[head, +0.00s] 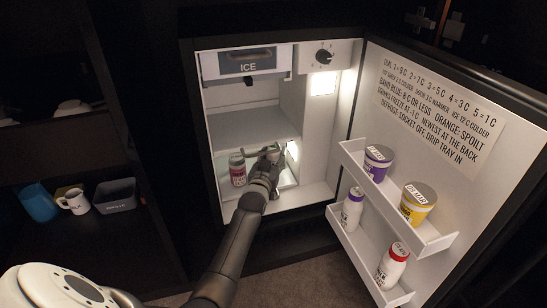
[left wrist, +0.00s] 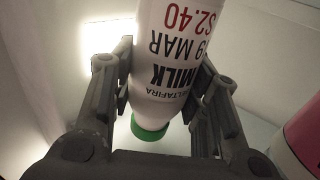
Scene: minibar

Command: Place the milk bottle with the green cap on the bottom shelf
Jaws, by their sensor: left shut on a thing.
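The milk bottle (left wrist: 170,55) is white with a green cap (left wrist: 149,131) and a label reading MILK, 9 MAR and $2.40. My left gripper (left wrist: 165,85) is shut on it, with a finger on each side. In the head view my left gripper (head: 265,158) is inside the lower part of the open fridge, above the bottom shelf (head: 285,195). There the gripper mostly hides the bottle, and I cannot tell whether its base touches the shelf. My right gripper is not in view.
A container with a red-pink label (head: 237,169) stands left of my gripper on the bottom shelf. The middle shelf (head: 250,125) is empty. The open door (head: 450,110) carries racks with purple and yellow tubs (head: 418,204) and bottles with purple and red caps (head: 392,265).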

